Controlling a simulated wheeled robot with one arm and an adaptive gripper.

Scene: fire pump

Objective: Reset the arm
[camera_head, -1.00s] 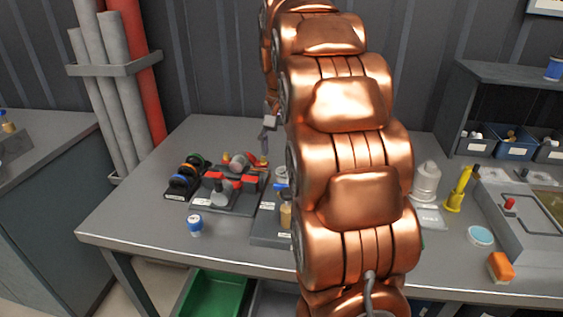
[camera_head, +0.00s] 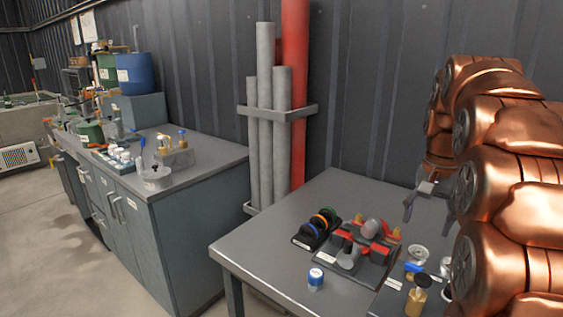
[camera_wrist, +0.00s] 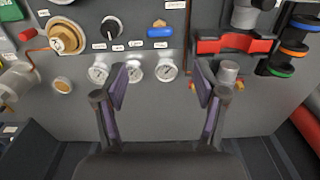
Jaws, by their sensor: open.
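My copper-coloured arm (camera_head: 510,170) is raised and arches down along the right side of the head view. My gripper (camera_head: 428,208) hangs fingers-down over the workbench, behind the red-and-grey pump parts. In the wrist view my gripper (camera_wrist: 160,84) is open, with its two dark fingers apart and nothing between them. Beyond the fingers lie several round gauges (camera_wrist: 135,71), a blue-handled valve (camera_wrist: 159,32) and a brass fitting (camera_wrist: 66,38). The fingers appear apart from these parts, but the exact height is unclear.
The workbench (camera_head: 270,235) holds a rack of coloured rings (camera_head: 318,226), a red-clamped fixture (camera_head: 365,245) and a small blue-and-white jar (camera_head: 315,277). Grey and red pipes (camera_head: 296,90) stand behind. A cabinet counter (camera_head: 205,165) stands left, with open floor beside it.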

